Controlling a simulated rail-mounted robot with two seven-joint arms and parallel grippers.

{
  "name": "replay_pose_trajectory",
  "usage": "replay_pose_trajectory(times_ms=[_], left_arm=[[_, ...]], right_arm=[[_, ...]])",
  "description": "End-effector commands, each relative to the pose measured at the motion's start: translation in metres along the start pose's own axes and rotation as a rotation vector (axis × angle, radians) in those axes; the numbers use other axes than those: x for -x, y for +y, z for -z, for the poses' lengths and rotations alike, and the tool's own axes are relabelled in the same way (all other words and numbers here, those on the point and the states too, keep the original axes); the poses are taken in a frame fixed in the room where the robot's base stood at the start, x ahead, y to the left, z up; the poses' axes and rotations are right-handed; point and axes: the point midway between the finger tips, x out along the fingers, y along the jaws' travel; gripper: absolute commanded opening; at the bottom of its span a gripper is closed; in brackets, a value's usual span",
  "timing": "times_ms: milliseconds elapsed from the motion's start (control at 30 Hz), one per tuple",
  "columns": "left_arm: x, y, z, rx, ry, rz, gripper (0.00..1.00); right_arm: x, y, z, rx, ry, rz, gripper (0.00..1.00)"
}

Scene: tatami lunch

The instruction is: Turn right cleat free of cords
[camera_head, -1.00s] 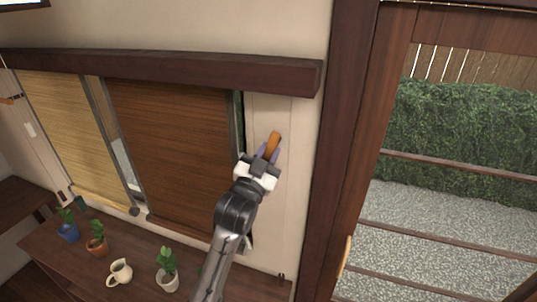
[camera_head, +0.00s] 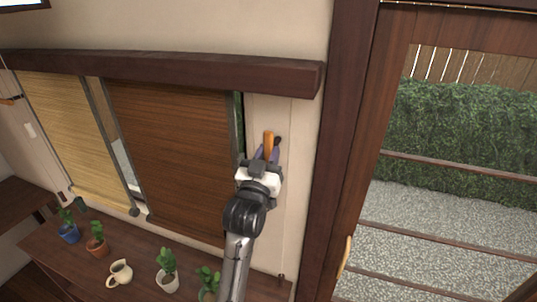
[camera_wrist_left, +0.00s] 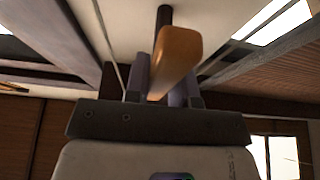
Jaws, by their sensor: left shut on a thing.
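The right cleat (camera_head: 268,141) is a small orange-brown wooden bar on the pale wall strip, right of the dark blind. It stands nearly upright in the head view. It also shows large in the left wrist view (camera_wrist_left: 176,58), with a dark post behind it. My left gripper (camera_head: 267,154) is shut on the cleat, its purple-grey fingers on either side of its lower part; these fingers also show in the left wrist view (camera_wrist_left: 158,84). A thin cord (camera_head: 287,215) hangs down the wall strip beside the arm. Whether it touches the cleat is unclear. My right gripper is not in view.
The dark brown blind (camera_head: 170,150) and the lighter blind (camera_head: 65,130) hang under a wooden beam (camera_head: 160,70). A shelf below holds potted plants and a cream jug (camera_head: 120,273). A wooden door frame (camera_head: 335,150) stands close on the right.

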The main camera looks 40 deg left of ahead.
Motion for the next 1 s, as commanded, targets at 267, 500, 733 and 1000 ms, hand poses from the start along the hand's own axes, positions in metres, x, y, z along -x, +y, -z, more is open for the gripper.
replay_pose_trajectory(times_ms=[267,500,733,1000], left_arm=[[0.0,0.0,0.0,0.003,-0.001,0.0,0.34],[0.0,0.0,0.0,0.002,0.0,0.0,0.49],[0.004,0.0,-0.001,0.001,-0.001,-0.001,0.49],[0.046,0.001,-0.004,0.002,-0.001,-0.002,0.49]], right_arm=[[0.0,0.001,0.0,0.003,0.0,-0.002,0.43],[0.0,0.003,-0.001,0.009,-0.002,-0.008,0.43],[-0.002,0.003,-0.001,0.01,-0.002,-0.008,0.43],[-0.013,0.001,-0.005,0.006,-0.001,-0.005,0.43]])
